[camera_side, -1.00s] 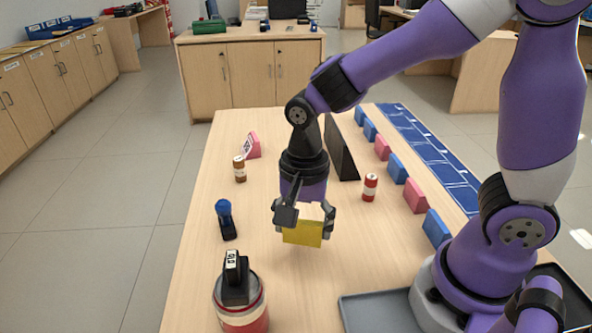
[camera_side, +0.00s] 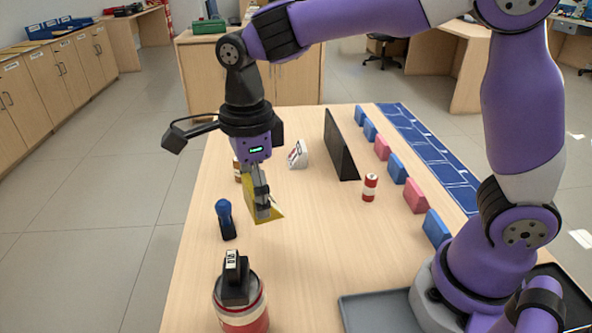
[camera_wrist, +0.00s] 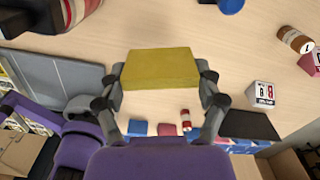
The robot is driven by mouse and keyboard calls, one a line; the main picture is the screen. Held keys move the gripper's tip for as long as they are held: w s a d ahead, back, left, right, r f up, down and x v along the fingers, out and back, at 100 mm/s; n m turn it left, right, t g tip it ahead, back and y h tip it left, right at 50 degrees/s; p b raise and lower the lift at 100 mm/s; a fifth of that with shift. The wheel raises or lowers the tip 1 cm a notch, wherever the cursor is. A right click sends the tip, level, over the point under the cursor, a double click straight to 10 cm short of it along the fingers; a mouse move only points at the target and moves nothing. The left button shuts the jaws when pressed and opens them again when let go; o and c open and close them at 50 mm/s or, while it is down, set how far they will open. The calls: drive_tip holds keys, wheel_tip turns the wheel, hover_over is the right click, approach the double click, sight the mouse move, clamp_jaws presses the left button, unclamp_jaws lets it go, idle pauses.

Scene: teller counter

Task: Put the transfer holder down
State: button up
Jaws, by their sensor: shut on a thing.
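The transfer holder, which I take to be the yellow wedge-like block (camera_side: 267,214), is in my gripper (camera_side: 262,203). The wrist view shows its broad yellow face (camera_wrist: 160,67) between my two fingers (camera_wrist: 161,88), one pressed on each end. My gripper is shut on it and points down over the left part of the wooden counter (camera_side: 310,270). In the side view the fingers hide part of the holder, and it looks turned edge-on. It appears to be held above the counter; the gap is hard to judge.
A blue-topped stamp (camera_side: 225,219) stands close left. A brown-white jar (camera_wrist: 297,40), a pink sign (camera_wrist: 313,62) and a white sign (camera_side: 298,154) stand beyond. A red-white can (camera_side: 370,187), dark panel (camera_side: 341,147) and grey tray (camera_side: 381,313) lie right. The counter's front middle is clear.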

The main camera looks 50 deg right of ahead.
drive_tip(key=w+d+f+m, duration=0.1)
drive_tip(key=w+d+f, duration=0.1)
drive_tip(key=w+d, duration=0.1)
drive_tip(key=w+d+f+m, duration=0.1)
drive_tip(key=w+d+f, duration=0.2)
drive_tip(key=d, duration=0.2)
drive_tip(key=w+d+f+m, duration=0.1)
drive_tip(key=w+d+f, duration=0.1)
drive_tip(key=w+d, duration=0.1)
drive_tip(key=shift+w+d+f, duration=0.1)
drive_tip(key=shift+d+f, duration=0.2)
drive_tip(key=shift+d, duration=0.5)
drive_tip(key=shift+f, duration=1.95)
drive_tip(key=shift+f, duration=0.15)
drive_tip(key=o, duration=1)
drive_tip(key=shift+o, duration=0.2)
